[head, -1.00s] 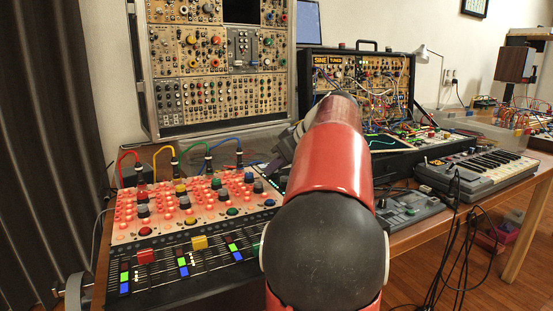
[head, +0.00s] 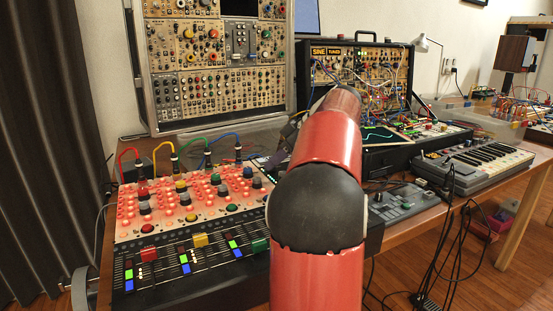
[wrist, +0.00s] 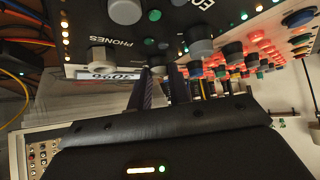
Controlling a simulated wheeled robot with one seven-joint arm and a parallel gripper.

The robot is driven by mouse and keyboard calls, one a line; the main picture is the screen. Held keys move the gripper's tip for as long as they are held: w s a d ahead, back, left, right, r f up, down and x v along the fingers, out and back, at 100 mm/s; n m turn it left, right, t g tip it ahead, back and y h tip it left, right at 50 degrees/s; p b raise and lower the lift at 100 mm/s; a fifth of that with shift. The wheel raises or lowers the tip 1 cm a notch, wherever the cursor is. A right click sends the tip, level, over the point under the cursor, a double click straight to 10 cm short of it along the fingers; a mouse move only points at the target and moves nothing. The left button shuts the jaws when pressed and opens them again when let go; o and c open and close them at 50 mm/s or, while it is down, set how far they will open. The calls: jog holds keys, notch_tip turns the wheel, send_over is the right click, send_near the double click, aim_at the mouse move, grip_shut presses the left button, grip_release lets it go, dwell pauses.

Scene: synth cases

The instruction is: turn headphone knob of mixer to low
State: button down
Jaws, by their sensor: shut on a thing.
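The mixer (head: 190,215) stands on the table at lower left, with a red-lit panel of knobs above a row of faders. In the wrist view its panel (wrist: 80,15) spans the top, with a PHONES label. My gripper (wrist: 161,72) points at this panel, its two dark fingers close together. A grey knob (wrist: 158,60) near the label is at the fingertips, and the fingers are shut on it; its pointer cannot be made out. Another grey knob (wrist: 103,60) stands to the left, apart from the fingers. In the head view my arm hides the gripper and this knob.
Several neighbouring knobs, such as a large grey one (wrist: 201,48), stand close to the right of my fingers. Coloured patch cables (head: 208,150) rise from the mixer's back edge. A synth case (head: 360,75) and a keyboard (head: 475,165) are to the right.

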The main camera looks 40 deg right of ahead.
jog(key=shift+f, duration=0.1)
jog(key=c, duration=1.3)
grip_release()
jog(key=p+v, duration=0.1)
jog(key=v, duration=0.6)
jog(key=shift+s+d+r, duration=0.15)
jog(key=shift+r, duration=0.1)
jog(key=shift+s, duration=0.1)
